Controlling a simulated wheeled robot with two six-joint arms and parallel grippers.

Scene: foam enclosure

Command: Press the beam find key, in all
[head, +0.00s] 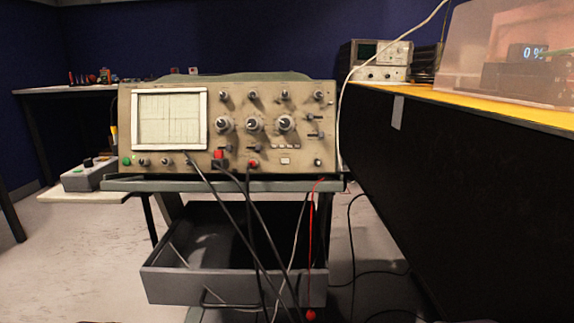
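A beige oscilloscope (228,128) stands on a grey cart facing me. Its pale gridded screen (169,120) is at the left of the front panel. Knobs, levers and small keys fill the right part. A row of small keys (286,147) sits under the large knobs, and a single pale rectangular key (285,161) sits below that row. The lettering is too small to read, so I cannot tell which one is the beam find key. Neither of my grippers shows in the head view.
Black cables plug into the panel's lower edge and hang over the cart's open drawer (236,287). A red lead (311,245) hangs at the right. A grey control box (88,175) sits on a side shelf at left. A black-sided bench (455,190) stands close at right.

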